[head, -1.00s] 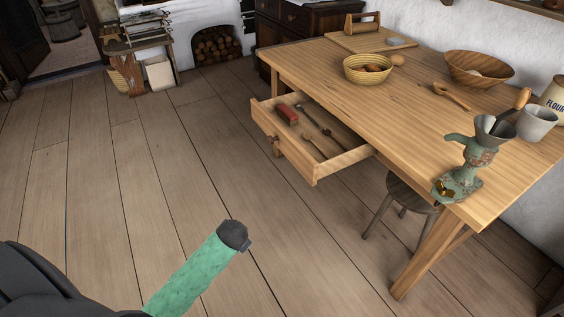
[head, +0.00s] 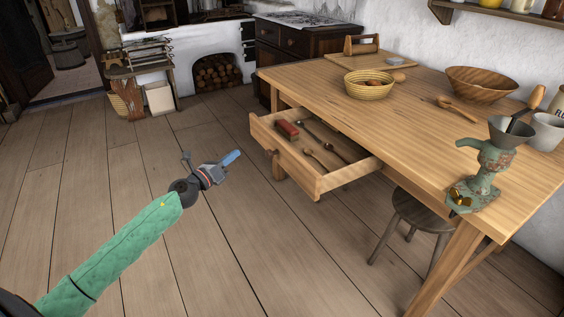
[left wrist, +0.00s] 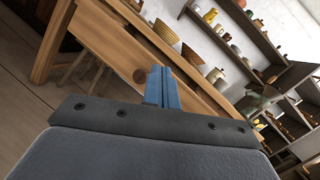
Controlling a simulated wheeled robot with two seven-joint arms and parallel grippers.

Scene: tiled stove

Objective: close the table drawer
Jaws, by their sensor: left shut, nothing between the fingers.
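The table drawer (head: 318,181) is pulled out from the long side of the wooden table (head: 400,128). It holds a red-topped brush (head: 287,130) and several wooden utensils. A round wooden knob (head: 273,153) sits on its front. My left gripper (head: 232,157) is shut and empty, with blue fingers, to the left of the drawer front and apart from it in the head view. In the left wrist view the shut fingers (left wrist: 162,88) point towards the drawer front, with the knob (left wrist: 140,76) just left of them. My right gripper is not in view.
On the table stand a basket (head: 369,88), a wooden bowl (head: 481,84), a meat grinder (head: 484,170) and a mug (head: 547,131). A stool (head: 418,214) stands under the table, right of the drawer. The floor left of the drawer is clear.

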